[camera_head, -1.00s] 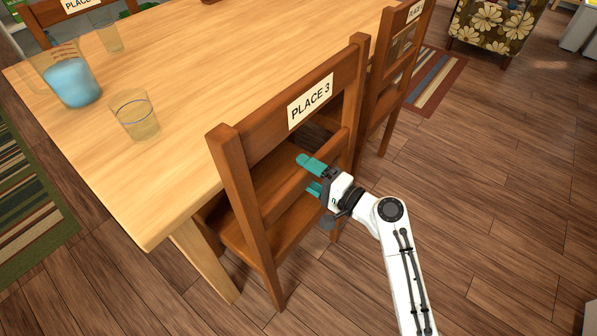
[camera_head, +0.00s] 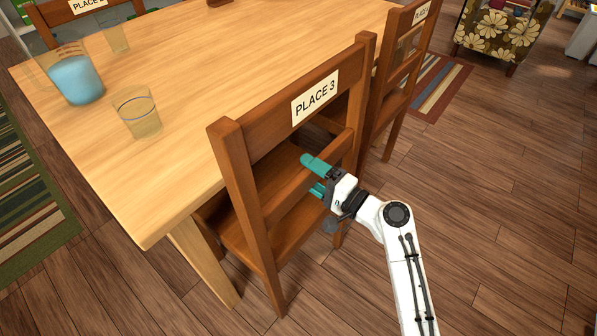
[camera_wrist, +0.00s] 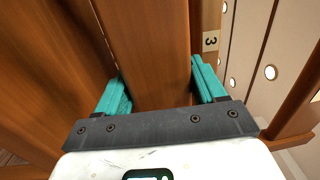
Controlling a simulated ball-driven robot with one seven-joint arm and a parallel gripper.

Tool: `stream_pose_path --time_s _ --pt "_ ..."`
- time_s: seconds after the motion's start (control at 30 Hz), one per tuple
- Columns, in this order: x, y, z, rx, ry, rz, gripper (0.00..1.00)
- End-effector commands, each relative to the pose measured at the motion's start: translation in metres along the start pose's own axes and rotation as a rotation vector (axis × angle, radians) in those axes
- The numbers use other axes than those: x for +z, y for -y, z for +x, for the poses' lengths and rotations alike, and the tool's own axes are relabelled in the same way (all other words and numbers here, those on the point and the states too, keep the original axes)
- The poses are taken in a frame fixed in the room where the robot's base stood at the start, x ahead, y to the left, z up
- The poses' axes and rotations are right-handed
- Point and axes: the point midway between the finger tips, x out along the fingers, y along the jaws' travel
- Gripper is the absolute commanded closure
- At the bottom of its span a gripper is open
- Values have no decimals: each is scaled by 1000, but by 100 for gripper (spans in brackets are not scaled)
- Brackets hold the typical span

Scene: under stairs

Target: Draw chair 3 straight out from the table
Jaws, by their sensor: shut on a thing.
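Chair 3 (camera_head: 270,128) is a brown wooden chair with a white "PLACE 3" label (camera_head: 315,97) on its top back rail. It stands upright at the near right side of the light wood table (camera_head: 220,65), its seat partly under the tabletop. My gripper (camera_head: 312,177), with teal fingers, reaches in from the lower right and is shut on the lower back rail (camera_head: 290,193) of chair 3. In the wrist view, the fingers (camera_wrist: 157,88) lie on both sides of a brown wooden bar (camera_wrist: 148,45).
A second labelled chair (camera_head: 397,75) stands close beyond chair 3 on the same side. A jug of blue liquid (camera_head: 76,82) and a glass (camera_head: 138,113) stand on the table. A flowered armchair (camera_head: 500,28) is at the back right. The wooden floor (camera_head: 500,200) on the right is clear.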

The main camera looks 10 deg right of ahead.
Motion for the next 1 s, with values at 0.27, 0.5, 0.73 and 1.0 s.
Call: stream_pose_path --time_s 0.27,0.5,0.73,1.0 --pt "3 -22 -4 36 0 8 20" --pt "2 -18 -3 30 0 7 2" --pt "2 -16 -3 28 0 7 2" --pt "1 -16 -14 28 -2 7 2"
